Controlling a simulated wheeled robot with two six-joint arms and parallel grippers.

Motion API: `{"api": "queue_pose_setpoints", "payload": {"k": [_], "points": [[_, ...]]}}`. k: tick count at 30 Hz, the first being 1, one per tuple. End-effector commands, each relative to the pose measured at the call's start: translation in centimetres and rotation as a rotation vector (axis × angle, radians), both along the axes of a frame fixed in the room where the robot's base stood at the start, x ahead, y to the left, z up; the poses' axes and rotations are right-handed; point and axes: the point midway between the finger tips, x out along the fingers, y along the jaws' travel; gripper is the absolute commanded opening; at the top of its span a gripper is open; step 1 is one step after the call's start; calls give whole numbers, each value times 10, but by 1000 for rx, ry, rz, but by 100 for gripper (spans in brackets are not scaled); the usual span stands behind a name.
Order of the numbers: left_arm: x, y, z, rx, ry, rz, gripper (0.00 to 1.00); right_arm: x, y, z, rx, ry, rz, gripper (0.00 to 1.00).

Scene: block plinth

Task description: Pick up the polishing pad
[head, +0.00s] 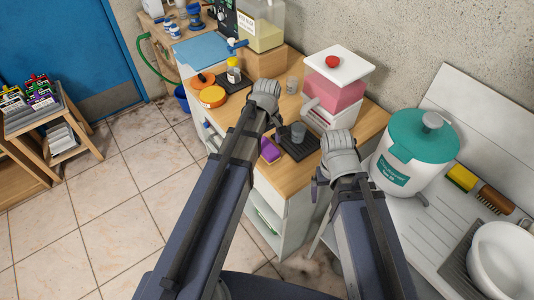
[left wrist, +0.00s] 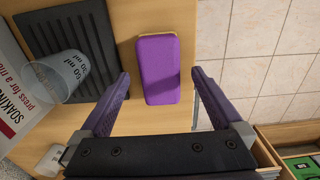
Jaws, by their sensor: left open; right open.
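The polishing pad appears to be the purple block with a yellowish underside, lying flat on the wooden worktop. It is seen in the left wrist view (left wrist: 158,68) and, small, in the head view (head: 270,150). My left gripper (left wrist: 161,75) is open over the worktop. Its purple fingers lie to either side of the pad in the picture, with a gap on both sides; I cannot tell how high they are above it. In the head view my arm hides most of this gripper. My right gripper (head: 317,184) is open and empty near the worktop's front edge, partly hidden by its wrist.
A dark ribbed mat (left wrist: 75,35) bearing a clear measuring cup (left wrist: 58,76) lies left of the pad. A pink-and-white dispenser (head: 335,90) stands behind. The worktop edge drops to tiled floor on the pad's right. A green-lidded tub (head: 412,150) stands by the sink.

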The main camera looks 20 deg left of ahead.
Motion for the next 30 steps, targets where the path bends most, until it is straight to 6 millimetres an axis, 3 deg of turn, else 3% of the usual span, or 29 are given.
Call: {"api": "queue_pose_setpoints", "payload": {"k": [1,5,14,30], "points": [[1,1,-14,0,0,0,100,0,0,-14,0,0,0,94],[0,1,-28,0,0,0,100,0,0,-28,0,0,0,94],[0,1,-29,0,0,0,100,0,0,-29,0,0,0,94],[0,1,-29,0,0,0,42,0,0,-29,0,0,0,94]]}}
